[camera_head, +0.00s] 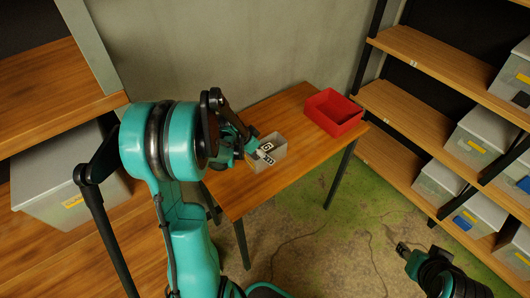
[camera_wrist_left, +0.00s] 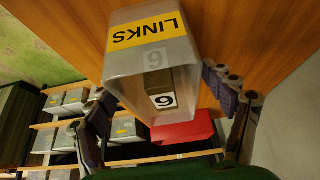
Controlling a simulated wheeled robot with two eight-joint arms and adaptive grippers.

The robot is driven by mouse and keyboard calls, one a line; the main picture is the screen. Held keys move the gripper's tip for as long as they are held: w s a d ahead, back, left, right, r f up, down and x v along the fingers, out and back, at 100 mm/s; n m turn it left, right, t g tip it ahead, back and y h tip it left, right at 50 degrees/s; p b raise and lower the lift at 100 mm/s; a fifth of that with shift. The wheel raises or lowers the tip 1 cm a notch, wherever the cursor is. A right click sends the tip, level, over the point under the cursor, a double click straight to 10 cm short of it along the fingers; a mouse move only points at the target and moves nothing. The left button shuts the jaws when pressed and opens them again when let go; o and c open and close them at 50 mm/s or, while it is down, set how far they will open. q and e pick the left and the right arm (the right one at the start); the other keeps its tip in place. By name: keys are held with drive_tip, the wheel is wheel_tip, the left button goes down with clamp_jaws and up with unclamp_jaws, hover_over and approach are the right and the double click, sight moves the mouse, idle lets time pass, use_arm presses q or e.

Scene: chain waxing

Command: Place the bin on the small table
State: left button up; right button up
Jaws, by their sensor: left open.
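A translucent grey bin (camera_head: 280,151) sits on the small wooden table (camera_head: 235,200), near its left part. In the left wrist view the bin (camera_wrist_left: 150,72) shows a yellow LINKS label and, inside it, a block marked 6 (camera_wrist_left: 160,100). My left gripper (camera_head: 249,148) is at the bin; its open fingers show on either side of the bin in the wrist view. I cannot tell whether they touch it. My right gripper (camera_head: 412,250) is low at the right, over the floor and away from the table; its jaws are too small to read.
An empty-looking red bin (camera_head: 333,112) stands at the table's far right end. Wooden shelves (camera_head: 425,52) with several grey bins stand at the right. Another shelf at the left holds a large grey bin (camera_head: 65,195). A wall is behind the table.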

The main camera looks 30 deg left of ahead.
use_arm(q)
drive_tip(key=p+v, duration=0.3)
drive_tip(key=v, duration=0.5)
drive_tip(key=s+d+r+n+y, duration=0.1)
drive_tip(key=s+d+r, duration=0.3)
drive_tip(key=d, duration=0.5)
drive_tip(key=s+d+r+n+t+y, duration=0.1)
drive_tip(key=s+d+r+n, duration=0.2)
drive_tip(key=s+d, duration=0.6)
wheel_tip(320, 180, up, 2)
drive_tip(key=shift+s+r+n+t, duration=0.1)
drive_tip(key=shift+s+n+t, duration=0.2)
